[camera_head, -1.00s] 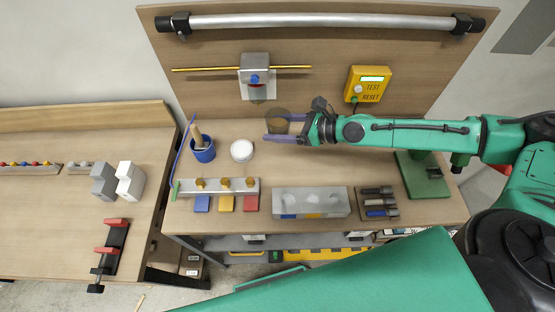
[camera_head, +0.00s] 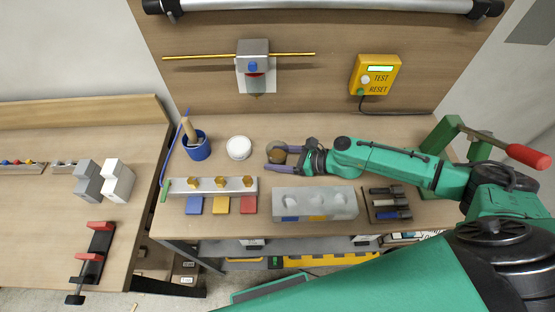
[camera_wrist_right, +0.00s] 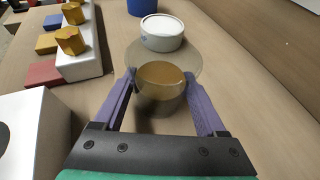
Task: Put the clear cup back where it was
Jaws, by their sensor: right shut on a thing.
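The clear cup (camera_head: 277,153) looks brownish and see-through in the head view. My right gripper (camera_head: 279,158) is shut on it, with one purple finger on each side. In the right wrist view the cup (camera_wrist_right: 161,85) sits between the fingertips of the gripper (camera_wrist_right: 163,100), with an amber tone in it. A pale, see-through round shape shows behind it; I cannot tell whether it is part of the cup. The cup is close above or on the table; the gap is unclear. My left gripper is not in view.
A white round tub (camera_head: 239,148) stands left of the cup, beside a blue pot (camera_head: 198,150) with a handle in it. A grey block (camera_head: 315,203) and a white rail with yellow knobs (camera_head: 213,187) lie in front. A yellow test box (camera_head: 375,75) is on the board behind.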

